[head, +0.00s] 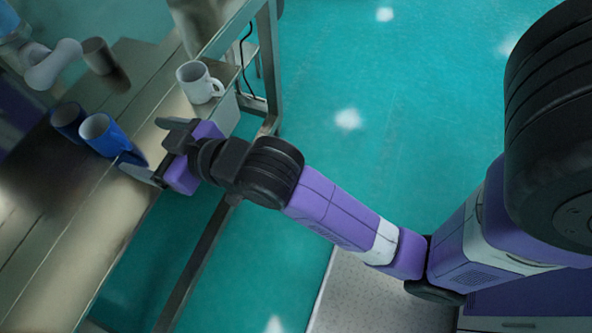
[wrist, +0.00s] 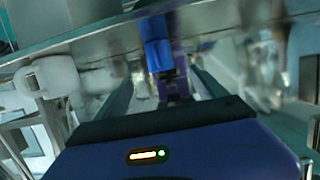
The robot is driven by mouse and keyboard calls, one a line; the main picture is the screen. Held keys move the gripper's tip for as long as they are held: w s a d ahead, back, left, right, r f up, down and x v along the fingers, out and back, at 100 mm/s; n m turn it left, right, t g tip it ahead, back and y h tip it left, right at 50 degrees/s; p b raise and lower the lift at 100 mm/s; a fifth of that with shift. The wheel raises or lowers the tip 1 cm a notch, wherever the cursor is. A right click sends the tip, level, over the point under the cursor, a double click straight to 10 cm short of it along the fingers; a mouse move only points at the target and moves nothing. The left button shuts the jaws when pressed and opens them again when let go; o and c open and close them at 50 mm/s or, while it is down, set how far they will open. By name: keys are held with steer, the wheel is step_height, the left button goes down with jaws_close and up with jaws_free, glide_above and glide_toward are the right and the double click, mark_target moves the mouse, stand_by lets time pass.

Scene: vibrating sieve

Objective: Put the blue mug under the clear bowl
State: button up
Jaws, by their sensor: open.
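The blue mug (head: 105,136) stands on the metal table at the left of the head view. In the wrist view, a blue shape that looks like the mug (wrist: 158,52) is ahead, between the lines of the fingers. My gripper (head: 157,149) is open and empty, just right of the mug, with its fingers spread toward it. It also shows in the wrist view (wrist: 160,84). I cannot tell whether a finger touches the mug. I cannot make out a clear bowl in either view.
A white mug (head: 199,83) stands near the table's (head: 75,250) right edge, beyond my gripper. A darker blue mug shape (head: 68,119) and a grey one (head: 98,56) lie farther left, possibly reflections. Open teal floor (head: 400,110) lies right of the table.

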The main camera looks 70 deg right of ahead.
steer(key=s+f, duration=0.4)
steer(key=s, duration=0.3)
steer(key=s+f, duration=0.4)
steer(key=s, duration=0.3)
steer(key=f+v, duration=0.2)
steer(key=v, duration=1.4)
steer(key=shift+s+d+f, duration=0.25)
steer(key=shift+s+f, duration=0.05)
steer(key=shift+s, duration=0.2)
